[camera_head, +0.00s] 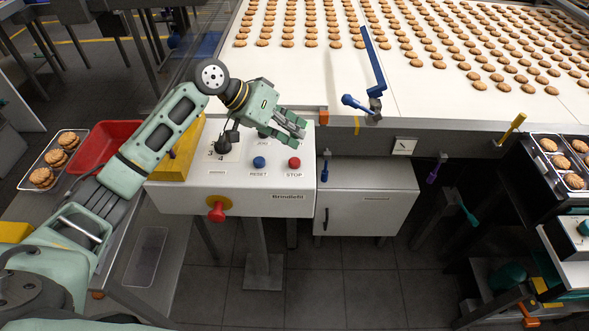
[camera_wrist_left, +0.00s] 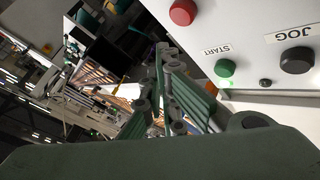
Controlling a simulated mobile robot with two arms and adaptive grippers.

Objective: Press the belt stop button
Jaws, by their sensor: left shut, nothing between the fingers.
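The control box (camera_head: 205,183) stands before the belt. Its red STOP button (camera_head: 294,162) is at the right of the sloped panel, with a blue RESET button (camera_head: 259,162) to its left. My left gripper (camera_head: 300,129) is shut and empty, above the panel's far right part, beyond the STOP button and apart from it in the picture. In the left wrist view, a red button (camera_wrist_left: 183,12) is cut near the top edge, its label not visible. A green START button (camera_wrist_left: 225,68) and a black JOG button (camera_wrist_left: 297,58) show beside my fingers (camera_wrist_left: 168,62). My right gripper is out of view.
A red mushroom knob (camera_head: 217,211) is on the box's front. A blue lever (camera_head: 373,60) rises at the belt's edge. Biscuits in rows cover the white belt (camera_head: 425,95). A red bin (camera_head: 105,146) and a biscuit tray (camera_head: 50,176) are at left.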

